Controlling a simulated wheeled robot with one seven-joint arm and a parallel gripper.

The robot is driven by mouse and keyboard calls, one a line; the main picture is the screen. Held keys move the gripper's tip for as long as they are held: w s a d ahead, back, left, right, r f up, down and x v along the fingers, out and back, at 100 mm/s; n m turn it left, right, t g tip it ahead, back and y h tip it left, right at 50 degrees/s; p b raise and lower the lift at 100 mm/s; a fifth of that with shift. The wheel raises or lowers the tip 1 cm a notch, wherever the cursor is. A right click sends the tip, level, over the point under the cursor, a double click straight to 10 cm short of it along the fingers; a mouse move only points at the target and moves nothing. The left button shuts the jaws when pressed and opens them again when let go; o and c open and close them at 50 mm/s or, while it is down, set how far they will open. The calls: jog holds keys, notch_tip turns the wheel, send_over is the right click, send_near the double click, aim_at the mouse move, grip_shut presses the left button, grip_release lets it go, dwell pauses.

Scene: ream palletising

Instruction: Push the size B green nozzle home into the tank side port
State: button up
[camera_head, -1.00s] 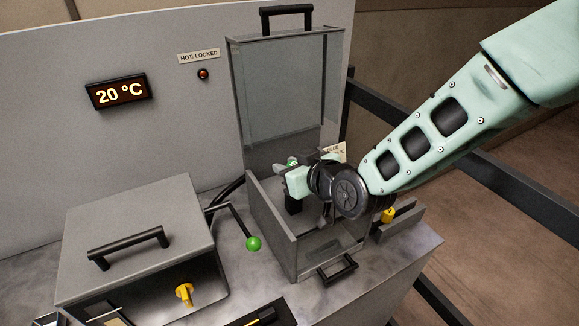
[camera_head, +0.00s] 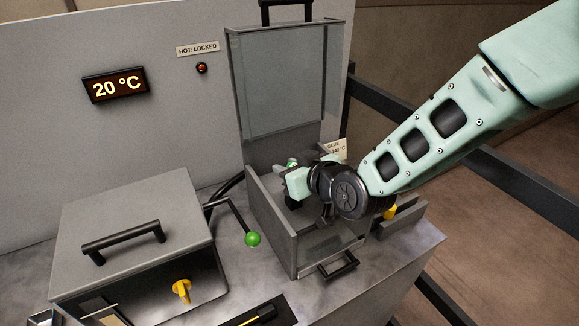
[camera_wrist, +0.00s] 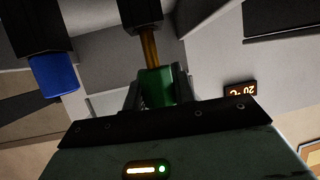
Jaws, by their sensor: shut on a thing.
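My gripper (camera_head: 291,172) reaches into the open grey box with the raised clear lid (camera_head: 283,85). It also shows in the wrist view (camera_wrist: 157,94), with its jaws shut on the green nozzle (camera_wrist: 154,84). A bit of green (camera_head: 292,163) shows at the jaws in the head view. In the wrist view a brass stem (camera_wrist: 150,46) runs between the green nozzle and a black block (camera_wrist: 140,11). I cannot tell how deep the stem sits. The side port cannot be made out clearly; my wrist hides much of the box.
A blue piece (camera_wrist: 53,75) sits under another black block at the left of the wrist view. A green-knobbed lever (camera_head: 252,239) stands left of the box. A grey lidded unit (camera_head: 135,230) is further left. The display (camera_head: 115,87) reads 20 °C.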

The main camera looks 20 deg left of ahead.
jog(key=shift+f, duration=0.25)
jog(key=o, duration=1.1)
jog(key=shift+d, duration=0.1)
jog(key=b+v, duration=0.3)
jog(key=v, duration=1.4)
jog(key=shift+s+r, duration=0.1)
jog(key=shift+d, duration=0.1)
jog(key=s+d+f+m+g+h, duration=0.1)
jog(key=s+d+g+h, duration=0.1)
jog(key=s+d, duration=0.3)
jog(key=s+d+f+m+g+h, duration=0.1)
jog(key=s+d+g+h, duration=0.2)
jog(key=s+d+h, duration=0.2)
jog(key=s+d+f+m+g+h, duration=0.1)
jog(key=s+d+g+h, duration=0.1)
jog(key=s+d, duration=0.3)
jog(key=shift+d+m+h, duration=0.4)
jog(key=shift+d+h, duration=0.5)
jog(key=shift+d, duration=1.35)
